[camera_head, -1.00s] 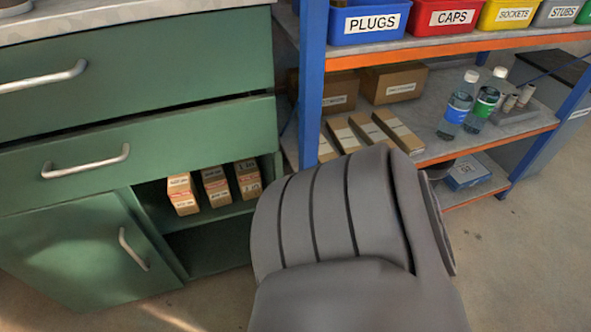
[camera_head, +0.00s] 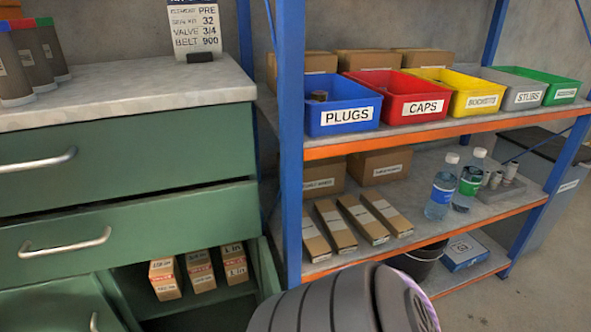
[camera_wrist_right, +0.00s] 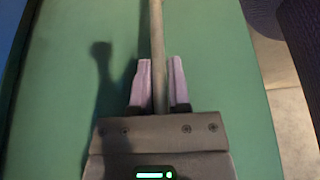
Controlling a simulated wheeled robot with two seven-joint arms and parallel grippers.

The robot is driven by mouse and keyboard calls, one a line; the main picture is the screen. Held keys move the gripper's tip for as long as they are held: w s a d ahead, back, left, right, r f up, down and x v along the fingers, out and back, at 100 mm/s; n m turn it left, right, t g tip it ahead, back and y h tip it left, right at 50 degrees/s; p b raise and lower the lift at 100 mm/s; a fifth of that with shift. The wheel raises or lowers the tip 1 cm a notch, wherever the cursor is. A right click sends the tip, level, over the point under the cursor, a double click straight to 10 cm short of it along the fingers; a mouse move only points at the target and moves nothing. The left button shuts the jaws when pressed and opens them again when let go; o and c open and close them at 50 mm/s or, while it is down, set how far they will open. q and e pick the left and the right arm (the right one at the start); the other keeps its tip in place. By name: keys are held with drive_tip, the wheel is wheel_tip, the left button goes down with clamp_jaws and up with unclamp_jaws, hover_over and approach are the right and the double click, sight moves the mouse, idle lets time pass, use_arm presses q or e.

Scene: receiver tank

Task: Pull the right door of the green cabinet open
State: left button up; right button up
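The green cabinet (camera_head: 120,145) stands at the left of the head view, its drawers above and its left door (camera_head: 52,308) shut below. The right compartment is uncovered and shows small boxes on a shelf. The right door's face is not clear there; my grey arm covers the area beside it. In the right wrist view a green door panel (camera_wrist_right: 225,75) fills most of the picture, with an upright bar handle (camera_wrist_right: 157,40). My right gripper (camera_wrist_right: 160,80) has its pale fingers close on both sides of this bar, seemingly shut on it. My left gripper is out of view.
Small labelled boxes (camera_head: 200,271) stand inside the cabinet. A blue-posted shelf rack (camera_head: 290,130) stands close to its right, with coloured bins (camera_head: 410,97), cartons and bottles (camera_head: 441,190). Bare floor (camera_wrist_right: 287,100) shows beyond the door's edge in the wrist view.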

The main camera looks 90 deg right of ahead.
drive_tip(key=o, duration=0.3)
use_arm(q)
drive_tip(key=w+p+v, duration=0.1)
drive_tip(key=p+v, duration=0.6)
drive_tip(key=p, duration=0.1)
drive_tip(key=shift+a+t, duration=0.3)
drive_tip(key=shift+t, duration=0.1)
use_arm(e)
drive_tip(key=shift+o, duration=0.2)
drive_tip(key=v, duration=1)
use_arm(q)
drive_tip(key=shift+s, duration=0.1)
